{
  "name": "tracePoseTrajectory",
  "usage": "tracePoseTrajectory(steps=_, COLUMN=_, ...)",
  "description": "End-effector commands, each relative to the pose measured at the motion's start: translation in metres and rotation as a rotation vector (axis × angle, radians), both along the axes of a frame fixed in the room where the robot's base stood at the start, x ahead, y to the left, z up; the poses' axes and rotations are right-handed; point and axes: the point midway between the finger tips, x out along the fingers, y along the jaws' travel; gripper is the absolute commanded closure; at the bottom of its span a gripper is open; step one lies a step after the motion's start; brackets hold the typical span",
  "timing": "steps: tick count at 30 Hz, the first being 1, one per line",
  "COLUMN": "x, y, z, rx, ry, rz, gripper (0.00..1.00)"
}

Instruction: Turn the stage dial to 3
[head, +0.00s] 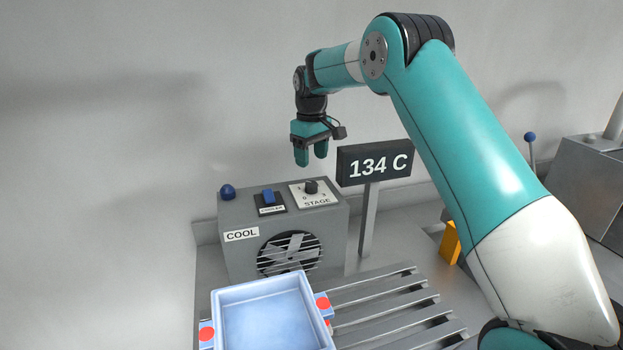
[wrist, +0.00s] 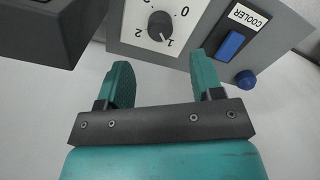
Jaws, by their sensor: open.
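The stage dial (head: 311,187) is a black knob on a white numbered plate labelled STAGE, on top of the grey COOL box (head: 233,259). In the wrist view the dial (wrist: 161,24) appears upside down, and its white pointer mark seems to point near the 1. The 3 is not visible there. My gripper (head: 311,158) is above the dial, pointing down, with clear space between them. In the wrist view its two teal fingers (wrist: 162,80) are apart with nothing between them, and the dial shows beyond their tips.
A blue COOLER switch (head: 269,197) and a blue dome button (head: 228,192) sit left of the dial. A display reading 134 C (head: 375,165) stands close right of my gripper.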

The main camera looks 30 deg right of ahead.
Motion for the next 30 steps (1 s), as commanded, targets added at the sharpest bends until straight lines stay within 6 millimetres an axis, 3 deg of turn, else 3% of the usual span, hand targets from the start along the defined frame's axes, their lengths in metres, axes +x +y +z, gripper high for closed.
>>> tracePoseTrajectory(steps=6, x=-0.001, y=0.000, z=-0.044, rx=0.001, ry=0.003, rz=0.000, gripper=0.40)
tracePoseTrajectory(steps=12, x=0.000, y=0.000, z=-0.071, rx=0.000, ry=0.002, rz=0.000, gripper=0.40)
tracePoseTrajectory(steps=24, x=0.000, y=0.000, z=-0.079, rx=0.000, ry=-0.001, rz=0.000, gripper=0.40)
tracePoseTrajectory(steps=30, x=0.000, y=0.000, z=-0.079, rx=0.000, ry=-0.001, rz=0.000, gripper=0.86)
